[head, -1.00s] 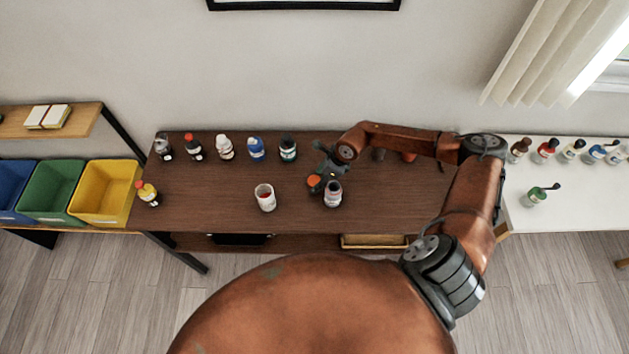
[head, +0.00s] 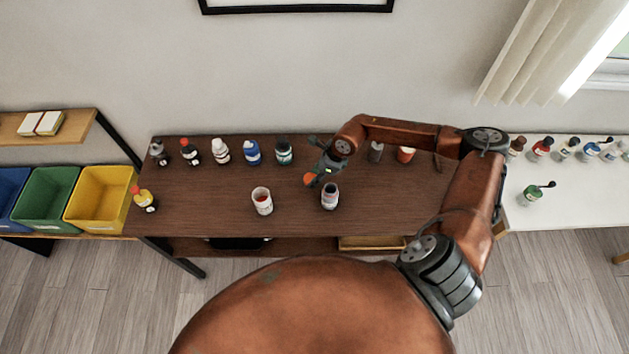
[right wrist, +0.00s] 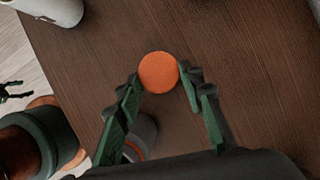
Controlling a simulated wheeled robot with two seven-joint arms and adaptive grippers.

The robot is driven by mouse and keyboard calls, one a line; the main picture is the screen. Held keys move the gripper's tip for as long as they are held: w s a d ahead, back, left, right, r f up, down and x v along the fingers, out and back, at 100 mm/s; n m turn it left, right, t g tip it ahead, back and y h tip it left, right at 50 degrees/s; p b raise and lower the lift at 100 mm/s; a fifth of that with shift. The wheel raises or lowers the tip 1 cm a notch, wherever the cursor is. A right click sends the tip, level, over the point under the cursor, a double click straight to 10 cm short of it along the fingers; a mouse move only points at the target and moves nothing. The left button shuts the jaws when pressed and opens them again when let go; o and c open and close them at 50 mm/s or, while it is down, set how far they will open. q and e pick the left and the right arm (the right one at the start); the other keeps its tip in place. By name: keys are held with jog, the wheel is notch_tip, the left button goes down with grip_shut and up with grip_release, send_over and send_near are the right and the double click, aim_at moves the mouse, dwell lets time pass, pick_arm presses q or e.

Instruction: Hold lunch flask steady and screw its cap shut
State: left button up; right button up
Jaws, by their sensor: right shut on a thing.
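My right gripper (head: 314,174) is shut on a round orange cap (head: 309,180). In the right wrist view the cap (right wrist: 159,72) sits between the two green fingertips. An open container (head: 330,196), dark with a pale label, stands upright on the brown table, just right of and in front of the cap. In the right wrist view it shows partly behind the fingers, with an orange ring (right wrist: 133,151). A white open container (head: 262,202), reddish inside, stands further left. I cannot tell for sure which one is the lunch flask. My left gripper is not in view.
Several bottles, among them a blue one (head: 252,153), line the table's back edge. A red-orange cup (head: 405,155) is behind my right arm.

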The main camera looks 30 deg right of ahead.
notch_tip(320, 180, up, 7)
jog(key=shift+f, duration=0.2)
dwell(0.3)
jog(key=shift+s+a+n, duration=0.2)
jog(key=shift+a+n, duration=0.25)
jog(key=shift+n, duration=0.15)
jog(key=s+a+r+n+g+h, duration=0.1)
jog(key=s+a+r+n+g, duration=0.2)
jog(key=n, duration=1)
jog(key=s+a+r+n+g+h, duration=0.2)
jog(key=s+a+r+n+g, duration=0.2)
jog(key=a+n, duration=0.4)
jog(key=shift+s+r+n+g, duration=0.3)
jog(key=shift+s+r+n, duration=0.7)
jog(key=shift+n, duration=1.4)
jog(key=shift+w+r, duration=0.1)
jog(key=shift+w, duration=0.05)
